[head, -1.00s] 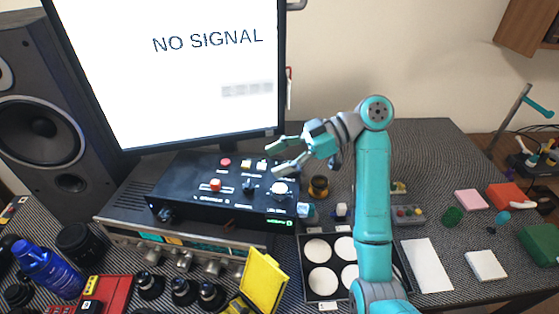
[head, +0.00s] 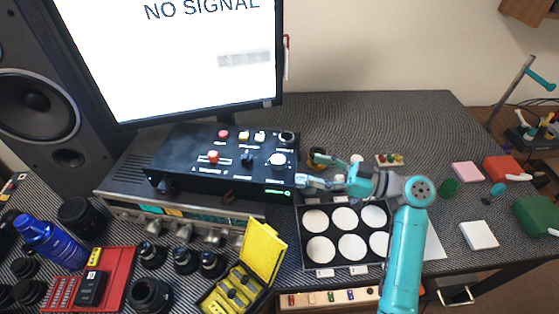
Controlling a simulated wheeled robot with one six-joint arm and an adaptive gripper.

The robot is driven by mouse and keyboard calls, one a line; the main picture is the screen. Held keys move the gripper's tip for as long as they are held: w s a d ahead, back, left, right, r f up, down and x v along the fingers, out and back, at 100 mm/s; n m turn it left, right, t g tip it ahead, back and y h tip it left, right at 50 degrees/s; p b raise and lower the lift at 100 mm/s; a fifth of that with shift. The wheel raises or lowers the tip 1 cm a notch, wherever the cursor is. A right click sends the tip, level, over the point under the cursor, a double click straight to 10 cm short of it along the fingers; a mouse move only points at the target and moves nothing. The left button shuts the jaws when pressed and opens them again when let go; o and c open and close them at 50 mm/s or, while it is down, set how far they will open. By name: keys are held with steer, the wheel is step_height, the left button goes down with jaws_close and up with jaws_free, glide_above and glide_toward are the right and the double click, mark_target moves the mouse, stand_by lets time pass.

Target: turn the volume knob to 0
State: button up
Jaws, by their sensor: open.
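A black control box (head: 200,165) sits on top of a silver amplifier (head: 232,212) below the screen. The box carries a white-topped round knob (head: 278,160), a dark round knob (head: 287,138), a small black lever (head: 247,159), red buttons and pale buttons. A small green display (head: 279,193) is on its front right. The amplifier has several silver knobs along its front, partly hidden. The labels are too small to tell which is the volume knob. My gripper (head: 315,171) is open and empty, its fingers pointing left beside the box's right end, apart from the knobs.
A black tray with white discs (head: 300,264) lies below my gripper. A yellow open case (head: 262,252), red tray (head: 118,262) and lens parts stand in front of the amplifier. A monitor (head: 180,75) and a speaker (head: 40,90) stand behind.

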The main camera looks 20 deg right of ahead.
mark_target(285, 163)
steer(key=x, duration=1)
steer(key=shift+a, duration=0.1)
steer(key=c, duration=1.2)
steer(key=shift+o, duration=0.2)
steer(key=shift+g, duration=0.3)
